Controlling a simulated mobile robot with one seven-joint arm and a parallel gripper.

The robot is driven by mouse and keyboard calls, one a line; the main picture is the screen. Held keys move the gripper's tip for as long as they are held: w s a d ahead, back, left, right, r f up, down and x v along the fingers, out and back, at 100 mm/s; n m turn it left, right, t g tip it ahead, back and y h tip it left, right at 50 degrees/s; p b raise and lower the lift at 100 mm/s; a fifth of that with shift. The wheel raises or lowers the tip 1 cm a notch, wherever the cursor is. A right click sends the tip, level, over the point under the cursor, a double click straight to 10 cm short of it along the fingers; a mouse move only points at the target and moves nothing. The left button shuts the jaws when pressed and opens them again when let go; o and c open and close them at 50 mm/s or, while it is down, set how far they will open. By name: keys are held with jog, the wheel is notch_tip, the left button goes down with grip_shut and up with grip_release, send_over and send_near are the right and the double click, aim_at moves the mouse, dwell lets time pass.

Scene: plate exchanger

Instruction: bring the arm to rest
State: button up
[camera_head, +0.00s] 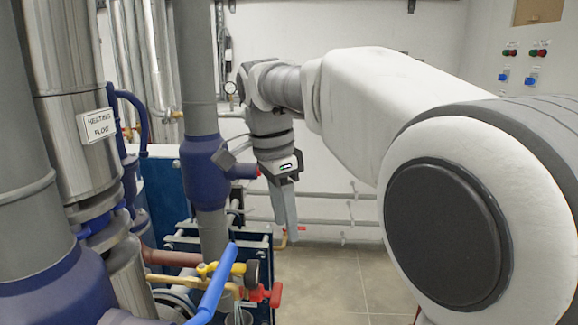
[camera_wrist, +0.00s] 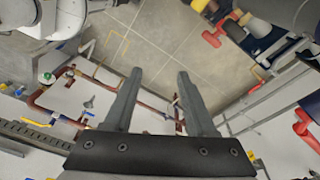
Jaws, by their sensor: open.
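My gripper (camera_head: 285,212) hangs below my wrist in the middle of the head view, with its fingers pointing down. In the wrist view its two grey fingers (camera_wrist: 160,78) stand apart with nothing between them. Tiled floor and copper pipes show beyond the fingertips. My white arm reaches in from the right of the head view and bends down at the wrist. The gripper appears just right of a grey and blue vertical pipe (camera_head: 209,170); I cannot tell the exact gap.
A blue-handled lever (camera_head: 213,285) and a red valve handle (camera_head: 270,295) stand low in front. A pipe labelled heating flow (camera_head: 98,125) fills the left. Horizontal wall pipes (camera_head: 335,224) run behind. The tiled floor (camera_head: 345,275) is clear at centre right.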

jog(key=s+d+f+n+t+y+b, duration=0.1)
jog(key=s+d+f+n+t+y, duration=0.1)
jog(key=s+d+n, duration=0.6)
jog(key=s+d+f+n+t+b, duration=0.1)
jog(key=s+d+f+n+t, duration=0.2)
jog(key=s, duration=0.7)
jog(key=d+f+n, duration=0.2)
jog(key=d+f, duration=0.2)
jog(key=f, duration=0.1)
jog(key=shift+s+d+f, duration=0.15)
jog(key=shift+s+f, duration=0.25)
jog(key=shift+w, duration=0.1)
